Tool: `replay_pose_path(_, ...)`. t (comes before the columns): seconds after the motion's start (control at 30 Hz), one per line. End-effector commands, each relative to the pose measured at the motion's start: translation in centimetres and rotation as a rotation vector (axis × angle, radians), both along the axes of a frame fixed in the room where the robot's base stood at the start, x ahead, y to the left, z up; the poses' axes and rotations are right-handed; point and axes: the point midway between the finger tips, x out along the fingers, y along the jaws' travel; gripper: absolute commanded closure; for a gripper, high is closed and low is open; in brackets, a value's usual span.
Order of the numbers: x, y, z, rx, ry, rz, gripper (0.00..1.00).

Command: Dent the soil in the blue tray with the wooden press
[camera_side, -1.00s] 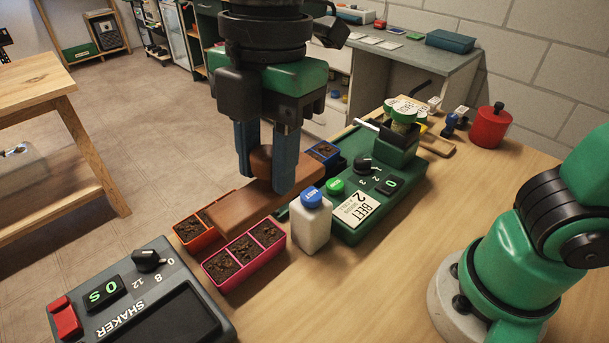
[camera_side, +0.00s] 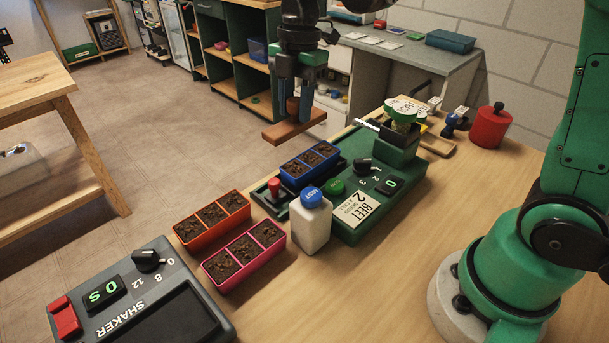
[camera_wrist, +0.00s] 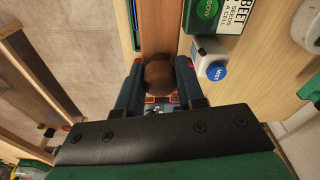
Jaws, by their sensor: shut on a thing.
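My gripper (camera_side: 295,97) is shut on the knob of the wooden press (camera_side: 294,127). The press is a flat brown bar with a round handle, and it is up in the air above and behind the blue tray (camera_side: 310,163).
An orange tray (camera_side: 243,214) and a pink tray (camera_side: 279,254) with soil stand in front. A white bottle with blue cap (camera_side: 310,225), the green seeder (camera_side: 345,228) and a grey shaker (camera_side: 215,320) are nearby.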

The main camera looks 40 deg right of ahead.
Motion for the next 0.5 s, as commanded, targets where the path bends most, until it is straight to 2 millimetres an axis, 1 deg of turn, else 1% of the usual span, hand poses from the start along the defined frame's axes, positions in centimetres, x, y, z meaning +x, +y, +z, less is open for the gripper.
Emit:
replay_pose_path(0.03, 0.5, -1.6, -0.6, 0.001, 0.0, -0.008, 1.0)
replay_pose_path(0.1, 0.8, -3.1, -1.1, 0.003, 0.0, -0.005, 1.0)
replay_pose_path(0.2, 1.1, -4.4, -1.6, 0.005, 0.001, -0.002, 1.0)
replay_pose_path(0.37, 1.2, -4.9, -2.4, 0.006, 0.001, 0.002, 1.0)
replay_pose_path(0.5, 1.2, -4.8, -3.6, 0.005, 0.001, 0.003, 1.0)
